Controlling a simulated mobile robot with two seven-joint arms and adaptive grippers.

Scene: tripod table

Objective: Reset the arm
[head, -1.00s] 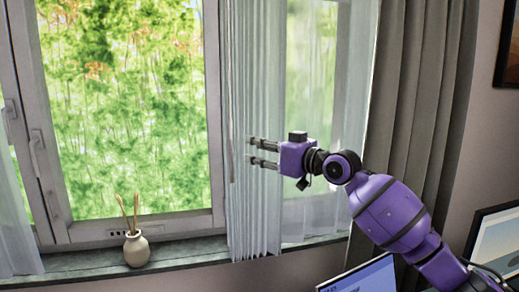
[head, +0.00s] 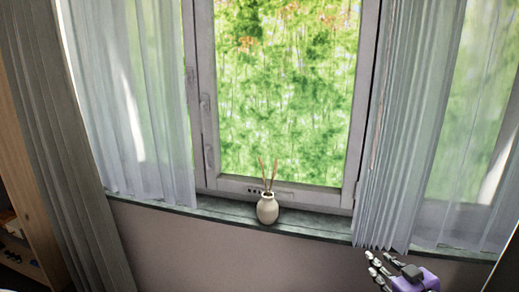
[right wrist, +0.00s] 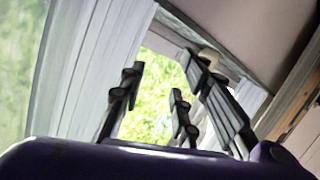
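My right gripper (head: 374,268) is at the lower right of the head view, with its purple body partly cut off by the bottom edge. Its dark fingers point up and left, stand apart, and hold nothing. It appears in front of the wall, below the sheer curtain's hem. In the right wrist view the fingers of the gripper (right wrist: 160,92) are spread, with bright green window light between them. My left gripper is not in view.
A cream vase (head: 267,209) with thin sticks stands on the window sill (head: 215,208). Sheer curtains (head: 400,130) hang on both sides of the window, and a grey curtain (head: 55,140) hangs at left. A wooden shelf (head: 18,190) is at the far left edge.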

